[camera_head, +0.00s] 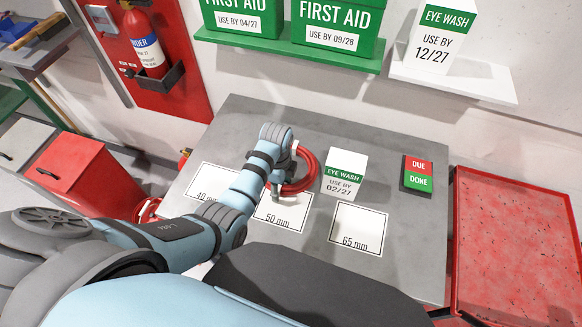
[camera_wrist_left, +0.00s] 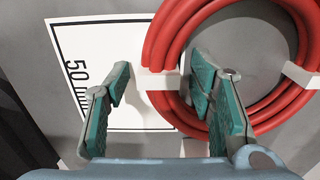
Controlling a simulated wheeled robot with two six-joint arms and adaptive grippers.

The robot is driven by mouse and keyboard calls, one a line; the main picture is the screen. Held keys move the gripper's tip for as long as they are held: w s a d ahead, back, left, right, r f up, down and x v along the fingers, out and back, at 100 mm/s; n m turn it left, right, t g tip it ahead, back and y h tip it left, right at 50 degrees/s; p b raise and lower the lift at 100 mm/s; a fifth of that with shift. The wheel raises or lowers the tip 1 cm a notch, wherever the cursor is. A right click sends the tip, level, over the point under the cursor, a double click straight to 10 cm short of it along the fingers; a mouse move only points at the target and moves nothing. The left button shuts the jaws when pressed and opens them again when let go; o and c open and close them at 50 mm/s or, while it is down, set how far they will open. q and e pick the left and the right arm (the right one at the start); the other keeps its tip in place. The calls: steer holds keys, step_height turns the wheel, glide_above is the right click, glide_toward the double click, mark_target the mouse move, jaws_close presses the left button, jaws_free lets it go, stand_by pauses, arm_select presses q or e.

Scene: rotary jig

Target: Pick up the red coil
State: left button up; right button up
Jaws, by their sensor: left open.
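The red coil (camera_head: 305,172) lies on the grey table, partly over the white 50 mm square (camera_head: 284,212); my left arm hides part of it in the head view. In the left wrist view the coil (camera_wrist_left: 290,20) is a ring of several red turns with white bands. My left gripper (camera_wrist_left: 160,75) is open, one finger outside the ring and the other over its opening, with the banded left side between them. I cannot tell how far down the fingertips reach. In the head view the left gripper (camera_head: 276,188) is at the coil. My right gripper is not in view.
An eye wash box (camera_head: 345,175) stands right of the coil, with a DUE/DONE block (camera_head: 418,174) beyond. The 65 mm square (camera_head: 358,229) is empty. A red tray (camera_head: 520,240) is at the right. A shelf (camera_head: 290,45) with first aid boxes hangs behind.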

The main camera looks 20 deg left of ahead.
arm_select(q)
jaws_close()
steer(key=shift+w, duration=0.15)
